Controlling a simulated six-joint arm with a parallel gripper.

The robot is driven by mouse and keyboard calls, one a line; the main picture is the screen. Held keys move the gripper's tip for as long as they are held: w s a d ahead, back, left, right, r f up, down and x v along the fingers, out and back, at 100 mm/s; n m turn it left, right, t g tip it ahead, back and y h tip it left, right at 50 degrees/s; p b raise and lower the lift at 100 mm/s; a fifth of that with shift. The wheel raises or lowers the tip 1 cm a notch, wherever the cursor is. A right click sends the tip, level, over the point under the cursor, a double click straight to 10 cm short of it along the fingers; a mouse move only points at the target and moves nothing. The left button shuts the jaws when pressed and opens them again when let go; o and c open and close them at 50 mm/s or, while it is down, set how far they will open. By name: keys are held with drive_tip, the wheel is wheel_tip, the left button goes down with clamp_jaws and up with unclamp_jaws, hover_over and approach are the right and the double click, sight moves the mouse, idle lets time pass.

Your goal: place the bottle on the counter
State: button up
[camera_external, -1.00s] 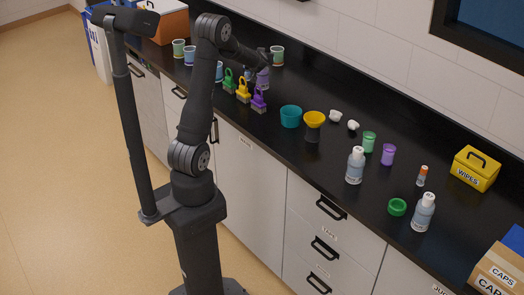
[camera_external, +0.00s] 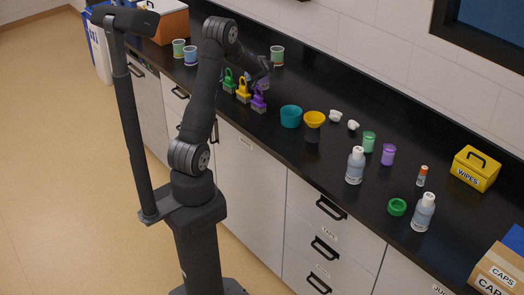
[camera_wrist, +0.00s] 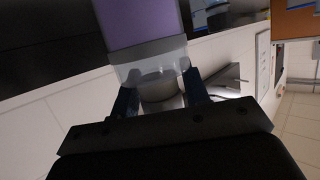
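My gripper (camera_wrist: 160,92) is shut on a purple bottle. In the wrist view the bottle (camera_wrist: 140,22) has a purple body, a clear greyish band and a pale neck between my two dark fingers. Its far end runs out of the picture. In the external view my gripper (camera_external: 264,68) is over the black counter (camera_external: 230,125), behind the small colored taps, with a bit of the purple bottle (camera_external: 262,84) below it. I cannot tell whether the bottle touches the counter.

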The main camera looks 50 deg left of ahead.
clamp_jaws()
drive_tip(key=shift+r, duration=0.1)
drive_tip(key=shift+r, duration=0.5)
drive_tip(key=r, duration=0.2)
drive_tip(key=d+r, duration=0.1)
drive_tip(key=shift+d+r, duration=0.1)
drive_tip(key=shift+r, duration=0.3)
drive_tip(key=d+r, duration=0.6)
drive_tip(key=d, duration=0.4)
drive_tip(key=shift+s+d+r, duration=0.15)
drive_tip(key=shift+d, duration=0.1)
